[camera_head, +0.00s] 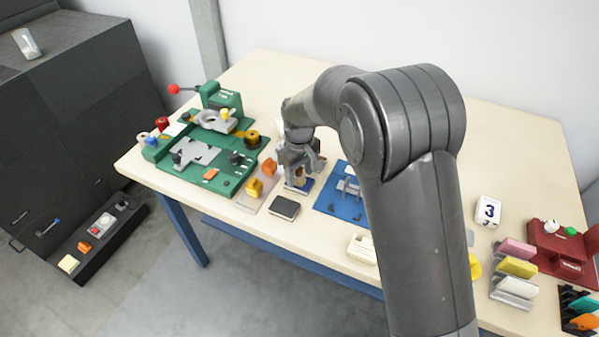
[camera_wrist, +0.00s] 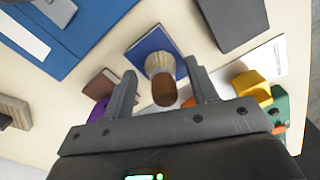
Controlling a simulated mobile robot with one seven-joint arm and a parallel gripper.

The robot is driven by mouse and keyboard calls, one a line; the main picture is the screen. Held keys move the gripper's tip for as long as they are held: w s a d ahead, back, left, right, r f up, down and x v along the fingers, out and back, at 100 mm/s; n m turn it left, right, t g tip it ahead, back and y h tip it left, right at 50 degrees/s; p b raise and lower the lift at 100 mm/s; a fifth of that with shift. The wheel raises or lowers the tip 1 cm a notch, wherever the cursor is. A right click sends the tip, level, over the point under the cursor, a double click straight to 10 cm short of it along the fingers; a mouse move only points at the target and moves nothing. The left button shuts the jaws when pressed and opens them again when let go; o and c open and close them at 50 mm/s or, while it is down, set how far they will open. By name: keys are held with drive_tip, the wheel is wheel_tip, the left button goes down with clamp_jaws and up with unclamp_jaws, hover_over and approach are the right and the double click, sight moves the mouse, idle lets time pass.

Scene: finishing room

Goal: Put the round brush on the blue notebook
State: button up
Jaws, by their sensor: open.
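The round brush (camera_wrist: 165,88) has a brown wooden end toward the wrist camera and a pale tan section below it. It appears to stand on the blue notebook (camera_wrist: 146,43), over its near part. My gripper (camera_wrist: 164,92) is open, with one finger on each side of the brush and visible gaps between. In the head view my gripper (camera_head: 301,163) points down at the table, with the brush (camera_head: 299,174) below its jaws and the blue notebook (camera_head: 305,187) underneath. My gripper partly hides both there.
A dark block (camera_head: 285,207) lies in front of the notebook, and a blue board (camera_head: 335,201) is to its right. Orange and yellow pieces (camera_head: 254,188) and a green fixture (camera_head: 184,178) stand left. A brown item (camera_wrist: 101,84) and a purple item (camera_wrist: 97,112) lie close to one finger.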

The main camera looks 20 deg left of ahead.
drive_tip(key=shift+r, duration=0.1)
wheel_tip(320, 180, up, 12)
drive_tip(key=shift+r, duration=0.1)
idle(0.4)
drive_tip(key=s+d+r+m+t, duration=0.15)
drive_tip(key=d+r, duration=0.25)
drive_tip(key=d, duration=0.4)
drive_tip(key=s+d+r+m+y, duration=0.1)
drive_tip(key=d+r+m, duration=0.25)
drive_tip(key=d, duration=0.45)
drive_tip(key=s+d+r+m+t, duration=0.1)
drive_tip(key=d+r, duration=0.3)
drive_tip(key=d, duration=0.4)
drive_tip(key=s+d+f+m+t+h, duration=0.1)
drive_tip(key=s+d+m+t, duration=0.2)
drive_tip(key=s+d+m, duration=0.4)
drive_tip(key=s+d, duration=0.9)
drive_tip(key=d, duration=0.1)
drive_tip(key=shift+s+d+f+m, duration=0.2)
drive_tip(key=shift+s+d+m, duration=0.05)
drive_tip(key=shift+m, duration=0.05)
